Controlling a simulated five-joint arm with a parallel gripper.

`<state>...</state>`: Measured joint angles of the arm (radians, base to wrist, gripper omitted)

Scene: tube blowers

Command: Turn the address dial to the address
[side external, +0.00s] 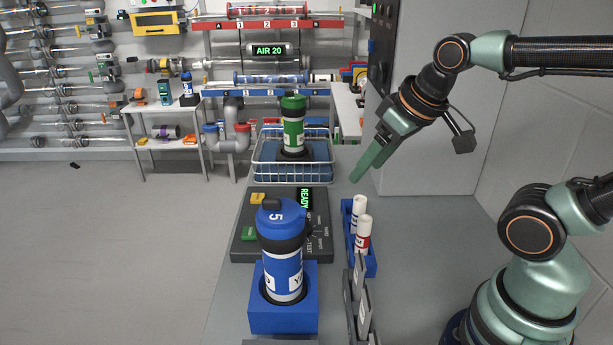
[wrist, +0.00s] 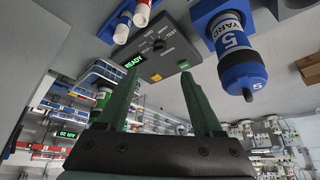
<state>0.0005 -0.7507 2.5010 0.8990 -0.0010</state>
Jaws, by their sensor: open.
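A blue carrier (side external: 281,250) stands upright in a blue block holder (side external: 283,318) at the front of the bench. Its blue top (side external: 280,216) carries a white 5. In the wrist view the carrier (wrist: 232,50) appears upside down, with YARD and 5 on its label. Which part is the address dial, I cannot tell for certain. A dark panel (side external: 243,245) behind the carrier shows READY and a small knob, which also shows in the wrist view (wrist: 159,45). My gripper (side external: 364,178) is open and empty, above and right of the panel, apart from everything. In the wrist view its fingers (wrist: 160,75) are spread.
A wire basket (side external: 290,163) holding a green-topped carrier (side external: 293,122) stands behind the panel. A blue rack (side external: 348,238) with white tubes and grey upright plates (side external: 361,300) line the right side. A grey cabinet (side external: 420,130) stands behind my gripper.

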